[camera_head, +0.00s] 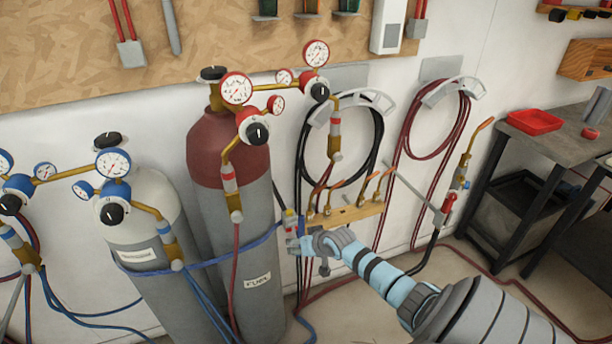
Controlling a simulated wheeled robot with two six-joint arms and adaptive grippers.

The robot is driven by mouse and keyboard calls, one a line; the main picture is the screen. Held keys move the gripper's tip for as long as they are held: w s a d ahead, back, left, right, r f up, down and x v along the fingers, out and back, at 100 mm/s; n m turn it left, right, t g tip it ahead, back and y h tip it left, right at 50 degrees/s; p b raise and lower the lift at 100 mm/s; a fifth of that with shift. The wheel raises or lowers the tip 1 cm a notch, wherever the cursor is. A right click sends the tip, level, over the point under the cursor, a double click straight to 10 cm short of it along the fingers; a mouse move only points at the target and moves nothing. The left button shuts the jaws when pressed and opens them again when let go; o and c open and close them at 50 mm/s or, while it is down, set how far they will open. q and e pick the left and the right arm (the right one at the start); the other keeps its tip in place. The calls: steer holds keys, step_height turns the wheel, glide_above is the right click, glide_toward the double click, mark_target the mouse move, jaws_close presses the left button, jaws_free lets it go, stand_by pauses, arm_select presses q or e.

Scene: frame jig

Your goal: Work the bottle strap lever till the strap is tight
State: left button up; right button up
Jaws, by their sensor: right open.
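A blue strap (207,262) runs across the front of the grey gas bottles, a maroon-topped one (262,205) and a white-topped one (140,205). My right gripper (307,250) reaches in from the lower right and is open close beside this fitting. I cannot tell whether it touches it. My left gripper is not in view.
Gauges and regulators (236,90) sit on the bottle tops. A wooden torch rack (350,213) is on the wall just behind my gripper, with coiled hoses (440,120) above. A dark bench (555,150) with a red tray (534,122) stands right. Hoses cross the floor.

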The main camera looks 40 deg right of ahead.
steer(key=v, duration=1.1)
steer(key=shift+s+r, duration=0.25)
steer(key=shift+s, duration=0.1)
